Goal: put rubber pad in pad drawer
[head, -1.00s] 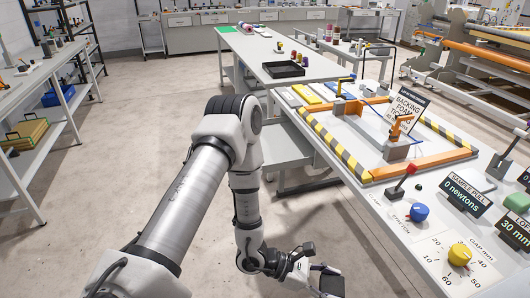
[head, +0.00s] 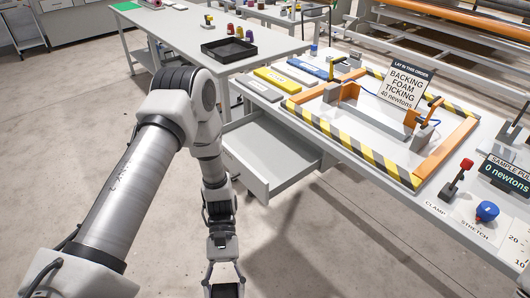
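The pad drawer (head: 272,152) is a grey drawer pulled open under the left end of the workbench; the part of its inside that shows looks empty. My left gripper (head: 225,284) hangs pointing down at the bottom edge of the head view, in front of the drawer and outside it. Its fingers are spread around a dark flat piece, which looks like the rubber pad (head: 226,291); the picture edge cuts it off. My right gripper is not in view.
The workbench (head: 345,185) carries a striped frame (head: 362,157), a sign (head: 404,87), a red-knobbed lever (head: 457,178) and a blue knob (head: 487,211). A table with a black tray (head: 228,49) stands behind. Open floor lies between my arm and the bench.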

